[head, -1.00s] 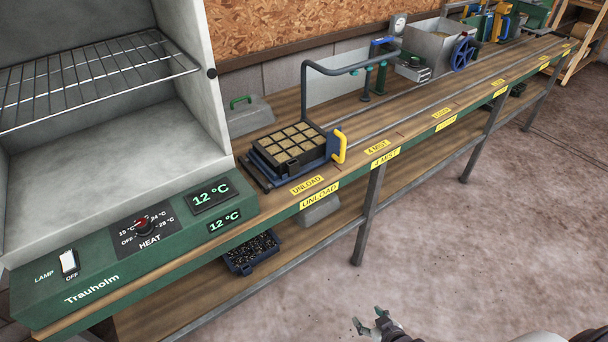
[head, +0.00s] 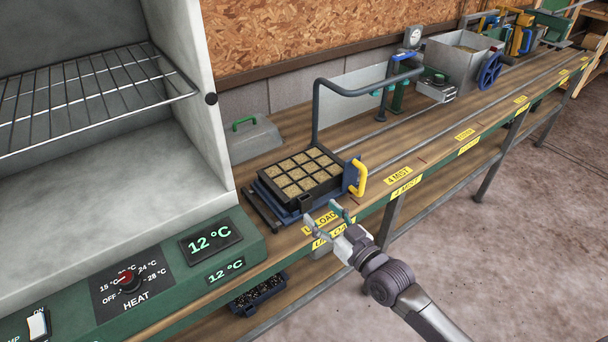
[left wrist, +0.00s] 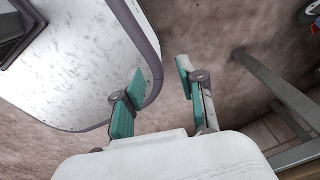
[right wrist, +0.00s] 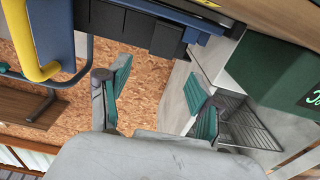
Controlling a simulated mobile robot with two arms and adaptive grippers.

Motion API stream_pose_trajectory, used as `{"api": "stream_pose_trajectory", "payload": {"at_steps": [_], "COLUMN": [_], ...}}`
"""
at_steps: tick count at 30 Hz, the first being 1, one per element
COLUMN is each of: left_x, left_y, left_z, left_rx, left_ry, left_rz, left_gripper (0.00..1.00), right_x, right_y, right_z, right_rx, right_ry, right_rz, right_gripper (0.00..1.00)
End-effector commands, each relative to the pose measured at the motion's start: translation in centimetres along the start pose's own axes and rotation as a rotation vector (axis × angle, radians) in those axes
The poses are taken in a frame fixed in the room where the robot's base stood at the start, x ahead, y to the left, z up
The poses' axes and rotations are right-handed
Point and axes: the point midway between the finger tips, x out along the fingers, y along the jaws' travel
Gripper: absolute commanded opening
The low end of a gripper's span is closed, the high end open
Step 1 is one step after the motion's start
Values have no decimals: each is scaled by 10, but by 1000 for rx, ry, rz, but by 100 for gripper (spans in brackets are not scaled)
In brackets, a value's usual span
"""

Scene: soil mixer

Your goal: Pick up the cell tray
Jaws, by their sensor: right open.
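The cell tray (head: 301,172) is black with soil-filled cells. It rests on a blue carriage (head: 281,208) at the unload end of the bench rails, by a yellow handle (head: 360,177). My right gripper (head: 324,217) is open and empty, in front of the tray and slightly lower right of it, apart from it. In the right wrist view the tray's dark side (right wrist: 135,27) shows at the top, beyond the open fingers (right wrist: 158,95). My left gripper (left wrist: 160,90) shows only in the left wrist view, open and empty, away from the bench.
The green heater cabinet (head: 140,285) with a wire shelf (head: 90,95) stands left of the tray. A grey lid with a green handle (head: 254,138) lies behind it. A bent grey pipe (head: 350,90) rises behind the tray. The floor in front (head: 500,270) is clear.

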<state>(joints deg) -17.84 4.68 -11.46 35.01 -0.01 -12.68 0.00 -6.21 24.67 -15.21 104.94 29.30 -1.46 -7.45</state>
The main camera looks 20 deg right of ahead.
Motion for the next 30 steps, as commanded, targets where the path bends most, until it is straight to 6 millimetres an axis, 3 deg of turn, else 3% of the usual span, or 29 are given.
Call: {"api": "stream_pose_trajectory", "payload": {"at_steps": [7, 13, 23, 30], "left_x": [-5, -9, -9, -9], "left_y": [-3, -2, -1, 0], "left_z": [-21, -22, -16, -13], "left_rx": [1, 1, 0, -1], "left_ry": [30, 33, 24, 19], "left_rz": [-3, -2, -1, 1], "left_gripper": [40, 40, 40, 40], "right_x": [22, 51, 57, 57], "right_y": [0, 0, 0, 0], "right_z": [1, 5, 7, 7], "right_rx": [1, 0, 0, 0], "right_ry": [0, 0, -2, -2], "right_rz": [0, 0, 0, 0], "right_gripper": [65, 65, 65, 25]}}
